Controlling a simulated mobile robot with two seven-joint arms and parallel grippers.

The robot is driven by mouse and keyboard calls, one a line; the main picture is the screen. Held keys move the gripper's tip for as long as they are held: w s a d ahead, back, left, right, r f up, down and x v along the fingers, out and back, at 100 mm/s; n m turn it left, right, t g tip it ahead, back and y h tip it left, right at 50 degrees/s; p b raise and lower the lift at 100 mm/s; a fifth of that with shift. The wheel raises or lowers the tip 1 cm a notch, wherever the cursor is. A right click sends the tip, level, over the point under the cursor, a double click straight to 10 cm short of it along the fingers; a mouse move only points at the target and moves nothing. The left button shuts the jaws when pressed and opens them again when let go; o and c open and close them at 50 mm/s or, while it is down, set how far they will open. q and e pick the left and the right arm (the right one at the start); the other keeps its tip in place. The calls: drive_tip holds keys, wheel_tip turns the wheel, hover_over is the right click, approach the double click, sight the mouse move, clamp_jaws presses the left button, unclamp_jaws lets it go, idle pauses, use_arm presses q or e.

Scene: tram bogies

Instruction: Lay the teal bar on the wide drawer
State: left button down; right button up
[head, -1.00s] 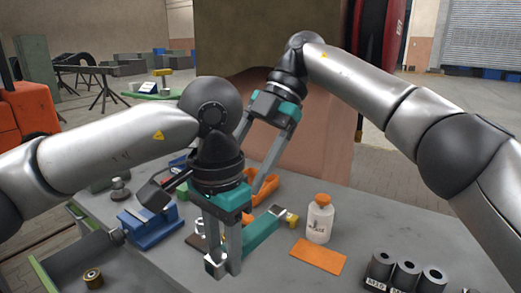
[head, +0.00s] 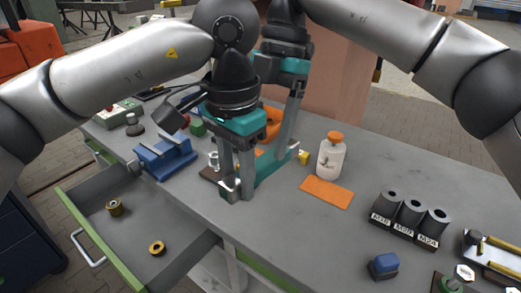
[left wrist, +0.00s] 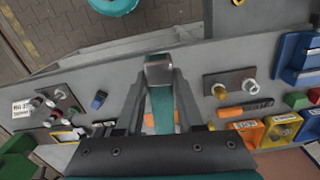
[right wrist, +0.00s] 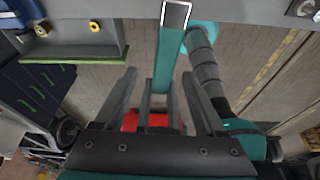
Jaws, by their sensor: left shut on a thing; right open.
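The teal bar (head: 268,173) has pale metal ends and lies slantwise low over the bench top; whether it touches the top is unclear. My left gripper (head: 236,190) is shut on its near end. In the left wrist view the bar (left wrist: 162,108) runs between the fingers. My right gripper (head: 284,152) is open by the bar's far part, pointing down. In the right wrist view the bar (right wrist: 168,62) reaches toward the open fingers. A wide open drawer (head: 182,250) with a green front stands at the lower left, holding two brass rings.
A blue vise (head: 165,157) stands left of the bar. A white bottle (head: 331,158) and an orange mat (head: 326,193) are to its right. Labelled dark cylinders (head: 410,213) and a blue block (head: 383,264) stand further right. The bench front middle is clear.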

sight(259, 159)
drive_tip(key=shift+x, duration=1.7)
drive_tip(key=shift+c, duration=0.4)
drive_tip(key=c, duration=0.6)
use_arm(q)
drive_tip(key=shift+s+d, duration=0.1)
drive_tip(key=shift+d, duration=0.05)
use_arm(e)
drive_tip(key=shift+a, duration=0.1)
clamp_jaws()
use_arm(q)
drive_tip(key=c, duration=0.8)
unclamp_jaws()
drive_tip(key=o, duration=0.4)
drive_tip(key=shift+c, duration=0.2)
